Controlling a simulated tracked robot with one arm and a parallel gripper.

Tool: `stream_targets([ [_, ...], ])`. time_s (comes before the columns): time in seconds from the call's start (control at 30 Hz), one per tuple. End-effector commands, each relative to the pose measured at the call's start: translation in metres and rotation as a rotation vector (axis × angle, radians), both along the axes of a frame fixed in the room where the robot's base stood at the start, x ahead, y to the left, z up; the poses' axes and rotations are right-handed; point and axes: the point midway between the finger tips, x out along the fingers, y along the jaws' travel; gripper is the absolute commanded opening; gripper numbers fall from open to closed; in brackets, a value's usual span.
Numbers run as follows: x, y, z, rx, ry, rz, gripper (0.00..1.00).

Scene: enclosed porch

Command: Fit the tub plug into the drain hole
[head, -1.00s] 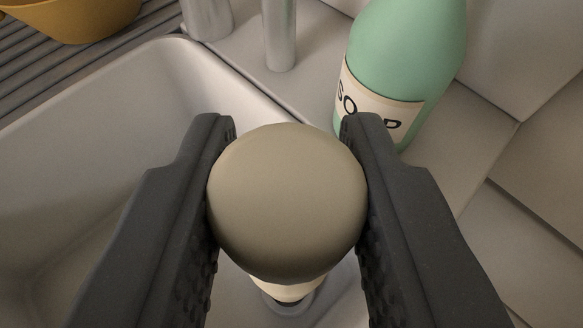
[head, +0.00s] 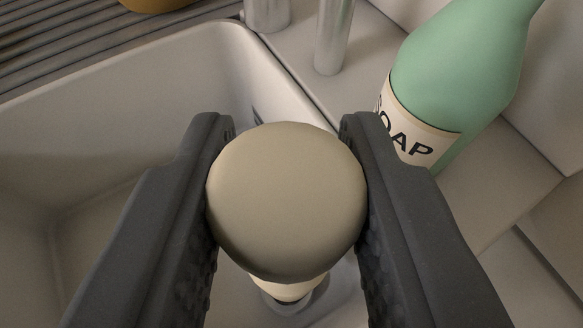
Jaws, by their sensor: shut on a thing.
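My gripper (head: 286,125) is shut on the tub plug (head: 286,200), with one dark finger on each side of its round beige knob. The plug's paler lower part (head: 288,289) shows under the knob. Below it, the grey ring of the drain hole (head: 291,304) shows in part; the knob and plug hide the rest. I cannot tell whether the plug's lower end touches the drain or hangs above it. The sink basin (head: 130,85) spreads around and to the left of my gripper.
A green soap bottle (head: 462,75) stands on the ledge right of my gripper, close behind the right finger. Metal tap posts (head: 334,38) rise at the back. A ribbed drainboard (head: 90,45) with a yellow-brown bowl (head: 155,4) lies at the upper left.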

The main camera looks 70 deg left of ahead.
Motion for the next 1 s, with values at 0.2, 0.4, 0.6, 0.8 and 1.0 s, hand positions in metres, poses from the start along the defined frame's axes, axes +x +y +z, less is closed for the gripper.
stream_targets([
  [0.2, 0.000, 0.000, 0.002, 0.001, 0.000, 0.000, 0.00],
  [0.4, 0.000, 0.000, -0.004, 0.001, 0.001, 0.000, 0.00],
  [0.6, 0.000, 0.000, -0.022, 0.000, 0.000, 0.000, 0.00],
  [0.8, 0.000, 0.000, -0.039, 0.001, 0.002, 0.000, 0.00],
  [1.0, 0.000, 0.000, -0.053, 0.000, 0.001, 0.001, 0.00],
])
